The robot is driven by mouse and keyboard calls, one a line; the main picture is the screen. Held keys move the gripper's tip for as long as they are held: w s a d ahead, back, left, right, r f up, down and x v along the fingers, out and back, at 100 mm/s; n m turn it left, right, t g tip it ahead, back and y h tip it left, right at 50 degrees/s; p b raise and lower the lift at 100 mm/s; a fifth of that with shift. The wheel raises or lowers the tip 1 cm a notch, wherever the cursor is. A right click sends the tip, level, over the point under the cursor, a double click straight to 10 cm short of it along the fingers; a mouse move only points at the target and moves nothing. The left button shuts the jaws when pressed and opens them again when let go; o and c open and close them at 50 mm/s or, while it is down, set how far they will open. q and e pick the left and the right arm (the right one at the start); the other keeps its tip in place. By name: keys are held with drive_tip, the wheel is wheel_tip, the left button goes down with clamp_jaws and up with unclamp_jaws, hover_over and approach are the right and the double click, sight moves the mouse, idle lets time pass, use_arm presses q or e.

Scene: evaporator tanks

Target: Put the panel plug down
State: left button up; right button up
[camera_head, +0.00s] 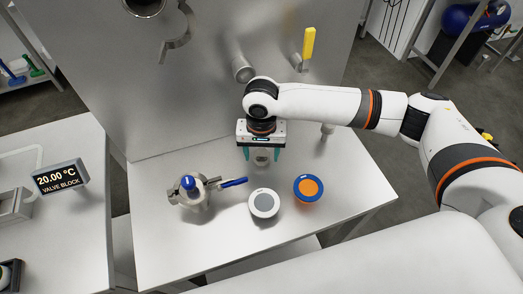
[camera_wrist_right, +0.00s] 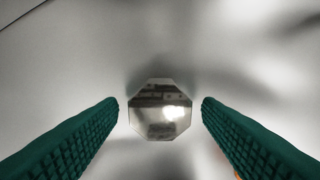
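The panel plug, a shiny metal octagonal piece, is in the middle of the right wrist view (camera_wrist_right: 160,110) and shows small in the head view (camera_head: 262,159). My right gripper (camera_head: 262,154) points down over the steel worktop (camera_head: 165,245) with its green fingers either side of the plug. In the wrist view a gap shows between each fingertip and the plug, so the gripper is open and holds nothing. The plug appears to rest on the worktop. My left gripper is not in view.
A valve with a blue handle (camera_head: 233,183), a grey-topped white round piece (camera_head: 264,204) and an orange-topped blue round piece (camera_head: 308,188) stand in front of the gripper. The steel tank wall (camera_head: 130,95) with a yellow-handled valve (camera_head: 308,45) rises behind. The worktop's front left is clear.

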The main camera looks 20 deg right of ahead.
sight(261, 155)
wheel_tip(261, 155, up, 12)
drive_tip(key=shift+b, duration=0.35)
idle(0.6)
